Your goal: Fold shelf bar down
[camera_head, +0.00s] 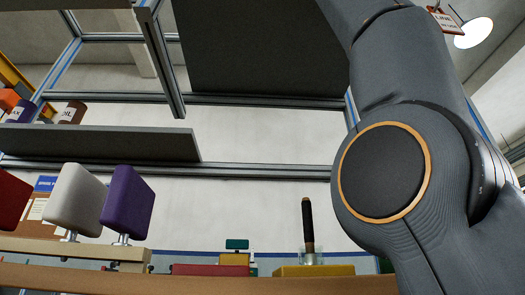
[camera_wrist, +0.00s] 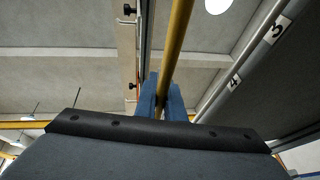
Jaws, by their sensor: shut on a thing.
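In the wrist view, a yellow bar (camera_wrist: 179,38) runs from the top edge down between the blue fingers of my gripper (camera_wrist: 162,92). My gripper is shut on this bar, which I take to be the shelf bar. Its lower end is hidden by the fingers and the dark gripper body. In the head view, my arm fills the right side, and neither my gripper nor the yellow bar shows there.
A pale rail (camera_wrist: 234,77) with labels 3 and 4 runs beside a dark panel in the wrist view. In the head view, a dark panel (camera_head: 265,45) hangs above a grey shelf board (camera_head: 100,143). White (camera_head: 75,200) and purple (camera_head: 128,202) pads stand lower left.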

